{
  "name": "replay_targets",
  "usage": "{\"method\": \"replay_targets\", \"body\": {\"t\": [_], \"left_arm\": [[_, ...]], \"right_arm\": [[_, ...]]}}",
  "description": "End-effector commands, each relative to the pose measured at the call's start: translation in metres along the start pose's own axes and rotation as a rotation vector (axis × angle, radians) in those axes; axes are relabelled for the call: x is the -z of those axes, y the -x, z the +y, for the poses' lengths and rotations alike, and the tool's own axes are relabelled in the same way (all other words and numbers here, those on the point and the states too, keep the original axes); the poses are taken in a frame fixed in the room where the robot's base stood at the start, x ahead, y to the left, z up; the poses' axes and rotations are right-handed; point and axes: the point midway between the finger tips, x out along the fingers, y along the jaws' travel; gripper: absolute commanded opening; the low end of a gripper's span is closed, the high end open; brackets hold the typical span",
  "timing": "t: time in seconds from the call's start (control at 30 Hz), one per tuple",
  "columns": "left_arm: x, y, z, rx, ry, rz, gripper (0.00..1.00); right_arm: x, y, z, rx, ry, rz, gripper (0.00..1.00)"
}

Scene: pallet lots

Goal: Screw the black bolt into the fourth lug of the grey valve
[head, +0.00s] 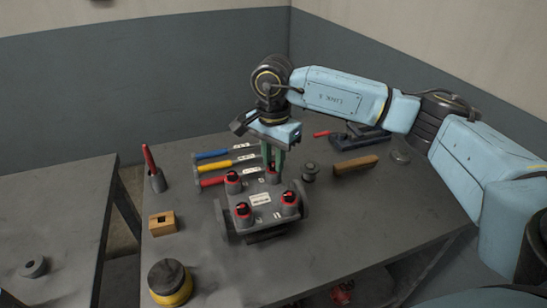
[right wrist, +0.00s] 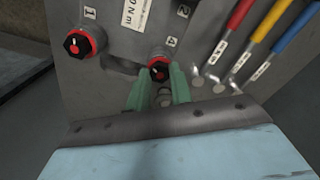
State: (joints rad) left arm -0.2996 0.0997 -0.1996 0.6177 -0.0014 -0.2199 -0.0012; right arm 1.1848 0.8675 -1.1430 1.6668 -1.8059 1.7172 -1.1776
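The grey valve (head: 262,216) stands on the middle table with a white label on top. Its lugs bear black bolts with red rings: front left (head: 243,211), front right (head: 290,200) and back left (head: 233,177). The right wrist view shows lug 1's bolt (right wrist: 78,43). The black bolt (right wrist: 160,70) at the lug marked 4 sits in its red ring, between the green fingers of my right gripper (right wrist: 160,78). The fingertips press close on both sides of its head. In the head view, my right gripper (head: 273,166) points down at the valve's back right lug. My left gripper is not in view.
Blue (head: 212,154), yellow (head: 217,167) and red (head: 213,181) wrenches lie behind the valve.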

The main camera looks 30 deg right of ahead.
Motion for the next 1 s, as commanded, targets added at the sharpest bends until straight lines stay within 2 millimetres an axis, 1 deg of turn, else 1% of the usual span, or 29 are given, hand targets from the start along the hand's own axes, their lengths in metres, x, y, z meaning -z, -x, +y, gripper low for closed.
{"method": "replay_targets", "body": {"t": [0.03, 0.13, 0.27, 0.37, 0.67, 1.0], "left_arm": [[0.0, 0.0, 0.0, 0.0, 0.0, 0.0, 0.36], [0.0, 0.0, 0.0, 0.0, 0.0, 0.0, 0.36], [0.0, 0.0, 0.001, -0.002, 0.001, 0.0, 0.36], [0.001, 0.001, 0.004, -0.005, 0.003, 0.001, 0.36], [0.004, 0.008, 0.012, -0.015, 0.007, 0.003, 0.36], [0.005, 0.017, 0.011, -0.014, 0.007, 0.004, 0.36]], "right_arm": [[0.0, 0.0, 0.0, 0.0, -0.001, 0.0, 0.14], [0.0, 0.0, 0.0, 0.0, -0.001, 0.0, 0.01], [0.0, 0.0, 0.0, 0.0, -0.003, 0.0, 0.0], [0.0, 0.0, 0.0, 0.0, -0.046, 0.0, 0.0], [0.0, 0.0, 0.0, -0.001, -0.433, 0.0, 0.0], [0.0, 0.0, 0.0, -0.002, -0.89, 0.001, 0.0]]}}
